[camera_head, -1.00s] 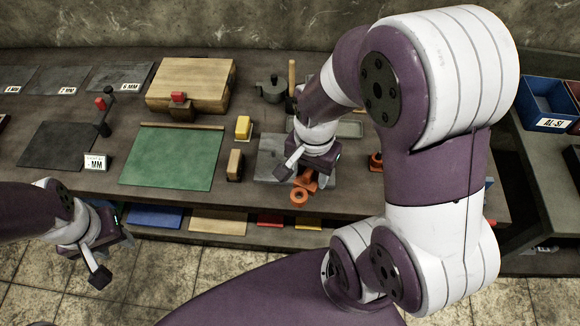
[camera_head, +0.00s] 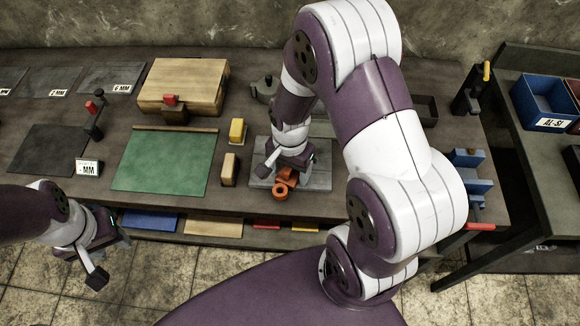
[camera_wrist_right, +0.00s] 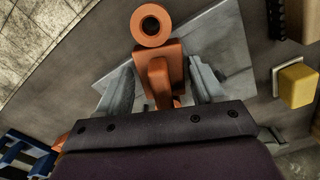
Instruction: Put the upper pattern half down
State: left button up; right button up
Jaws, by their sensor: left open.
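The orange upper pattern half (camera_head: 282,186), with a ring-shaped end, is over the grey plate (camera_head: 317,178) in the head view. In the right wrist view, the pattern half (camera_wrist_right: 160,60) sits between the two fingers, which appear to touch its sides. My right gripper (camera_head: 288,165) is shut on it, pointing down; the gap beneath the piece cannot be judged. My left gripper (camera_head: 112,260) is open and empty, in front of the table's near edge at the left.
A yellow block (camera_head: 237,130) and a wooden-faced block (camera_head: 229,169) stand left of the plate. A green mat (camera_head: 165,160) and wooden boards (camera_head: 186,84) lie further left. A blue vise-like device (camera_head: 470,175) stands right of my arm.

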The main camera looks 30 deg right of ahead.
jog(key=shift+o, duration=0.3)
jog(key=shift+w+d, duration=0.1)
notch_tip(320, 180, up, 12)
jog(key=s+n, duration=0.1)
jog(key=n, duration=0.2)
jog(key=s+a+n+t, duration=0.1)
jog(key=s+n, duration=0.1)
jog(key=n, duration=0.2)
jog(key=s+a+f+n+p, duration=0.1)
jog(key=n, duration=0.3)
jog(key=shift+s+a, duration=0.2)
jog(key=shift+a, duration=0.05)
